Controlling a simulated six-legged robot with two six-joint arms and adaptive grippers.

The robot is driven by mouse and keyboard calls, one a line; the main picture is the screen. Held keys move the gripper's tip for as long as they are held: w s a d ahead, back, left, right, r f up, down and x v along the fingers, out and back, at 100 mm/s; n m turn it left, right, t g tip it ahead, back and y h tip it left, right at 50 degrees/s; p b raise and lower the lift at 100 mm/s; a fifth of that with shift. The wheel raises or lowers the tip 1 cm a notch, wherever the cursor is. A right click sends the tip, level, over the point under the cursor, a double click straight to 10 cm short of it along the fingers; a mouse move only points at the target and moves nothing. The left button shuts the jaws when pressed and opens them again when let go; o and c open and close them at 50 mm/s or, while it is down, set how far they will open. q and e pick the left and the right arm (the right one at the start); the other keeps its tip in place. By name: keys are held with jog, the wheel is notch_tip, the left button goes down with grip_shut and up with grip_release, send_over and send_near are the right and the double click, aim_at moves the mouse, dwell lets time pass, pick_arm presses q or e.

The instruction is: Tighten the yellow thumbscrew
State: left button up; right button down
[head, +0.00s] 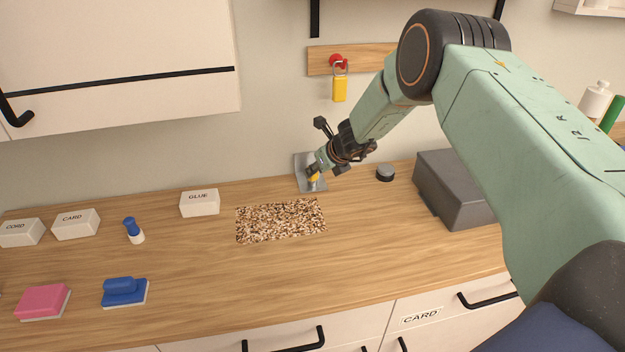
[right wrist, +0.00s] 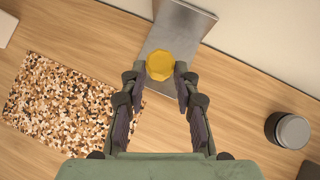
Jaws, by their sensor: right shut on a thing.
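The yellow thumbscrew (right wrist: 160,66) stands on a grey metal bracket (right wrist: 186,28) at the back of the counter. In the right wrist view its faceted head sits between my right gripper's (right wrist: 160,73) two fingertips, which are shut on it. In the head view the thumbscrew (head: 314,177) shows as a small yellow patch, partly hidden by my right gripper (head: 316,172). The bracket (head: 303,160) has an upright plate near the wall and a flat plate on the wood. My left gripper is in neither view.
A speckled mat (head: 280,220) lies left of the bracket. A GLUE box (head: 199,203) stands further left. A yellow padlock (head: 340,89) hangs above. The counter's front middle is clear.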

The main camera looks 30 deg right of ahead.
jog(key=shift+w+a+f+m+h+b, duration=0.1)
jog(key=shift+a+m+h+b, duration=0.35)
jog(key=shift+b, duration=0.85)
jog(key=shift+a+m+h+b, duration=0.1)
jog(key=shift+m+h+b, duration=0.45)
jog(key=shift+m+b, duration=0.6)
jog(key=shift+a+b, duration=0.1)
jog(key=shift+b, duration=0.4)
jog(key=shift+m+h, duration=0.6)
